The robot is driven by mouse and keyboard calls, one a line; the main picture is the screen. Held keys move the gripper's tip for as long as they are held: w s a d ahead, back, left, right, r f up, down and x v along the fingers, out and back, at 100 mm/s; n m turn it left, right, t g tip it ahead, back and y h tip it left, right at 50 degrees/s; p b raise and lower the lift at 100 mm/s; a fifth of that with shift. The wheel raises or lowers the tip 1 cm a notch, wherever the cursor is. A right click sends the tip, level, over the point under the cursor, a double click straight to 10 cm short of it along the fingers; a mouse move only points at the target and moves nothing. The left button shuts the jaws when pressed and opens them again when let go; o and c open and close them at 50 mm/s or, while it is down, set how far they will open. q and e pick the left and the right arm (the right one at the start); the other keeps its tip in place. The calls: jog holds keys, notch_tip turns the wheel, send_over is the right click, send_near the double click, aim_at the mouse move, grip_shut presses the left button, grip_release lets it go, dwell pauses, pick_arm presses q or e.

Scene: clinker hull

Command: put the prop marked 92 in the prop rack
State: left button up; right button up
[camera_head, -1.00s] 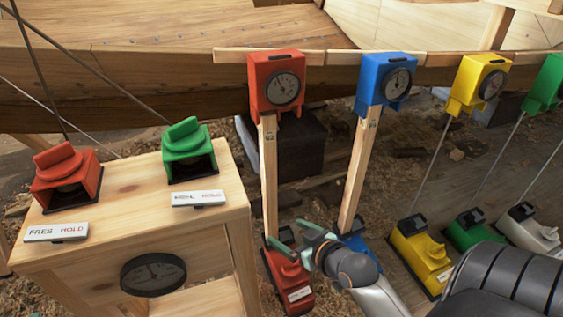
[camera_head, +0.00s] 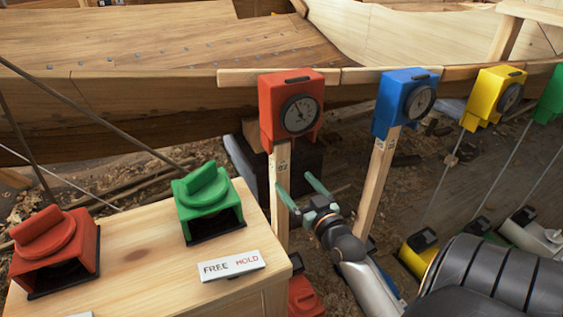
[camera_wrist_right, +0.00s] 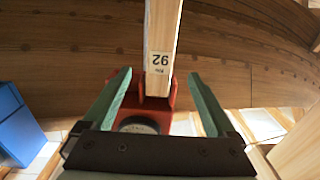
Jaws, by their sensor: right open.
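The prop marked 92 (camera_head: 281,205) is an upright wooden post under the red gauge box (camera_head: 292,110); its lower part is hidden in the head view. In the right wrist view the prop (camera_wrist_right: 162,35) shows its label, which appears upside down, with the red box (camera_wrist_right: 150,108) at its end. My right gripper (camera_head: 299,186) is open beside the post in the head view. In the wrist view the prop lies in line with the gap between the open fingers (camera_wrist_right: 160,90); contact cannot be told. I cannot make out a prop rack. My left gripper is not in view.
A wooden stand (camera_head: 150,270) with red (camera_head: 55,250) and green (camera_head: 208,203) switches is at left. A second prop (camera_head: 378,180) stands under a blue gauge (camera_head: 406,100) to the right. The hull (camera_head: 140,90) runs behind. A red base (camera_head: 304,298) is low down.

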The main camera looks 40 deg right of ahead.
aim_at(283, 163)
jog(key=b+x, duration=0.2)
jog(key=x, duration=0.8)
jog(key=shift+f, duration=0.1)
jog(key=shift+c, duration=0.3)
grip_shut()
dwell(0.4)
jog(key=shift+r, duration=0.2)
jog(key=shift+r+p, duration=0.45)
jog(key=shift+p, duration=0.05)
dwell(0.6)
